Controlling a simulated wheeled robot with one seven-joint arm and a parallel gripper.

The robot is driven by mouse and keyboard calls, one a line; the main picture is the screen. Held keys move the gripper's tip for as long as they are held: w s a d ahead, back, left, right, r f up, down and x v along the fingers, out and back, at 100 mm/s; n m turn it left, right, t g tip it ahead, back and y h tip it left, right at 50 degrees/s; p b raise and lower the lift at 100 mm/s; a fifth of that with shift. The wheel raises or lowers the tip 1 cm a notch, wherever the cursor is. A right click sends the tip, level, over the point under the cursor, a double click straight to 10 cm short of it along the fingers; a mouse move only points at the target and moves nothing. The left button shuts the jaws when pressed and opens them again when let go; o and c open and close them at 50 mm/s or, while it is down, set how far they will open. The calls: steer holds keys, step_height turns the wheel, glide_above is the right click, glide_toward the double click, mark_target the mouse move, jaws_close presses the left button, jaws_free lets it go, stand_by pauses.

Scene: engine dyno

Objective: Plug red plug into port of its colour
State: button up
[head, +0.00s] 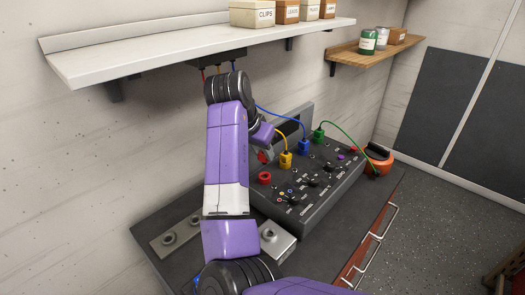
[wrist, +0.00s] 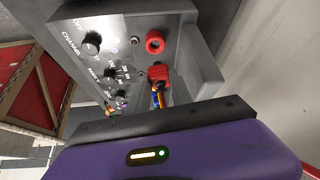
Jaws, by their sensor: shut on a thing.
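The red plug (head: 263,157) shows just below my gripper (head: 261,146) in the head view, held above the console. In the wrist view the red plug (wrist: 158,72) is just beyond my gripper's dark edge, with coloured cables behind it. My gripper is shut on the plug. The red port (head: 265,178) is a round socket at the console's near left corner. In the wrist view the red port (wrist: 154,42) is a red ring with a dark hole, a short way from the plug and apart from it. The fingertips are mostly hidden.
A yellow plug (head: 286,160), blue plug (head: 304,146) and green plug (head: 319,133) stand in the console, cables attached. The console (head: 322,192) has several knobs. A white shelf (head: 190,48) hangs above my arm. An orange object (head: 378,162) sits at the console's far right.

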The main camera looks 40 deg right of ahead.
mark_target(262, 160)
steer(key=shift+f, duration=0.1)
steer(key=shift+f+b, duration=0.65)
steer(key=shift+f, duration=1.05)
steer(key=shift+f+b, duration=0.45)
steer(key=shift+f, duration=0.55)
stand_by(0.4)
steer(key=o, duration=1.1)
steer(key=shift+r, duration=0.1)
steer(key=shift+r+p, duration=3.35)
steer(key=shift+r, duration=0.35)
steer(key=shift+a, duration=0.1)
